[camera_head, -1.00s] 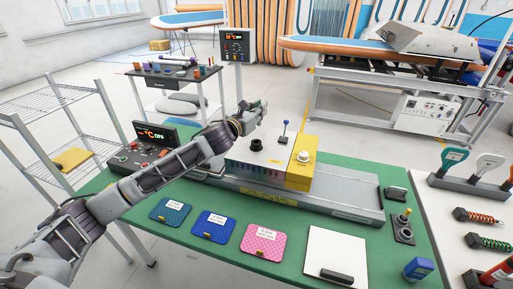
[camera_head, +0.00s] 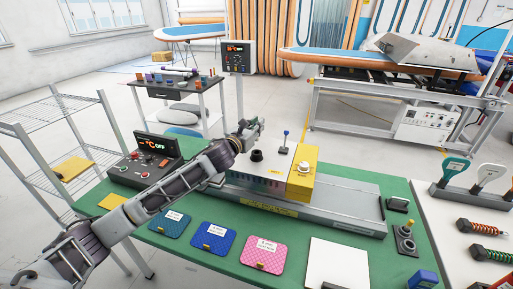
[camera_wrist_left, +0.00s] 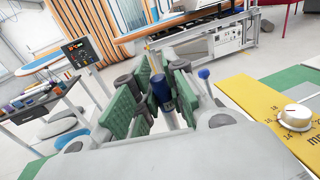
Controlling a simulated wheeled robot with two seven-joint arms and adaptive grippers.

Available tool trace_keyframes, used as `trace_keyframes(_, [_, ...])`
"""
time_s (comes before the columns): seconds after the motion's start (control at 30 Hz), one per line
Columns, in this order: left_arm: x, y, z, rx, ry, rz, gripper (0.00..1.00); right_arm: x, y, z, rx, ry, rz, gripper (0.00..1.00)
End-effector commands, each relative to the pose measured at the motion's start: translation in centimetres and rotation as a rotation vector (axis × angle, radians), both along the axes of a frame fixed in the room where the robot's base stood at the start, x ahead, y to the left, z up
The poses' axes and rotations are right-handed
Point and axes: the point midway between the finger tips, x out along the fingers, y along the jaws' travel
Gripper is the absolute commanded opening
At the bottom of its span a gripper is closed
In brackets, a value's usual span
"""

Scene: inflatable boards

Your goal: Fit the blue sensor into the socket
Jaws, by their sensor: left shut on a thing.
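The blue sensor (camera_wrist_left: 161,90) is a dark blue cylinder between the green finger pads of my left gripper (camera_head: 256,129), which is shut on it. In the head view the sensor is too small or hidden to make out. My left gripper is above the back part of a white box with a yellow right end. A black round fitting that looks like the socket (camera_head: 257,155) is on top of this box, just below the gripper in the picture. The sensor and the fitting appear apart. My right gripper is not in view.
A blue-knobbed lever (camera_head: 286,134) and a white dial (camera_head: 303,167) stand to the right of the socket. A control panel (camera_head: 145,160) is at the left of the green table (camera_head: 185,254). Coloured pads lie at the front.

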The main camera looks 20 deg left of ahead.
Motion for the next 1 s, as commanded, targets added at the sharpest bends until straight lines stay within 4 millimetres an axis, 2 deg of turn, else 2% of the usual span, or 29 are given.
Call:
trace_keyframes(0.33, [0.0, 0.0, -3.8, -0.003, 0.001, 0.0, 0.0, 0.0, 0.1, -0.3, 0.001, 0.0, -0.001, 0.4])
trace_keyframes(0.83, [0.0, 0.0, -4.4, -0.001, -0.001, -0.001, 0.0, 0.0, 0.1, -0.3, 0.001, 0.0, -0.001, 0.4])
trace_keyframes(1.0, [0.0, 0.0, -5.5, -0.003, 0.002, 0.0, 0.0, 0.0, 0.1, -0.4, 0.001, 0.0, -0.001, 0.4])
